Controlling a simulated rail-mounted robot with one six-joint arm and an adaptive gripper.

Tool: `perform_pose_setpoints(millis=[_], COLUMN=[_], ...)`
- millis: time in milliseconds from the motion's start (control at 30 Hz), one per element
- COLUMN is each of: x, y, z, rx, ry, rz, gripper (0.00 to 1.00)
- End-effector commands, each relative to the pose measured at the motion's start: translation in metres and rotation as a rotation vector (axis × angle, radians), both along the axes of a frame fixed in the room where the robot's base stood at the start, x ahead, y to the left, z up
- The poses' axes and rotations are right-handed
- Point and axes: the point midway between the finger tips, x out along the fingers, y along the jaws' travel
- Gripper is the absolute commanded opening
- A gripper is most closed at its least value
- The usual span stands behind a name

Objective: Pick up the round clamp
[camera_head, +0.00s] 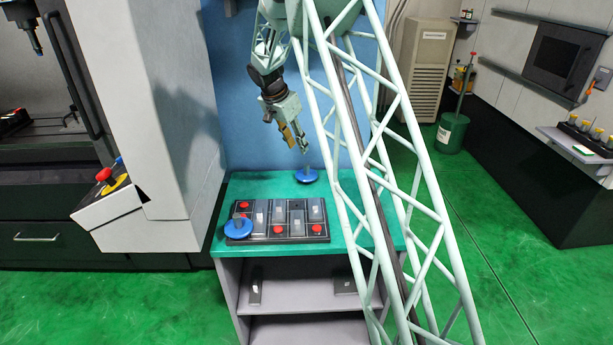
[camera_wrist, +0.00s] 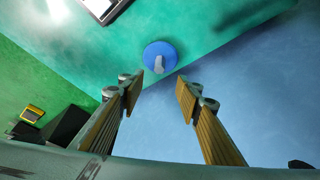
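A blue round clamp (camera_head: 307,176) with a grey upright post stands at the back of the green table top (camera_head: 345,192). A second blue round piece with a post (camera_head: 238,228) sits at the left front corner of the dark tray. My gripper (camera_head: 297,146) is above the back clamp, pointing down, apart from it. In the wrist view my gripper (camera_wrist: 160,82) is open and empty. The round clamp (camera_wrist: 160,56) shows just beyond and between the two fingertips, with its post seen nearly end-on.
The dark tray (camera_head: 325,236) holds grey blocks and red knobs. A blue wall panel (camera_head: 236,115) rises behind the table. A grey machine (camera_head: 170,215) stands close to its left. My lattice arm hides part of the table's right side. Lower shelves hold small dark pieces.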

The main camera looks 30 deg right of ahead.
Motion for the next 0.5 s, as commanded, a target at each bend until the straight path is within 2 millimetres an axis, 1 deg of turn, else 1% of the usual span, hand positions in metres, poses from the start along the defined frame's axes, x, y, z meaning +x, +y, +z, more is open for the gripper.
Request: perform_pose_setpoints(millis=[500], x=[0.0009], y=[-0.0018], z=[-0.0051], rx=[0.000], ry=[0.001], rz=[-0.003], gripper=[0.32])
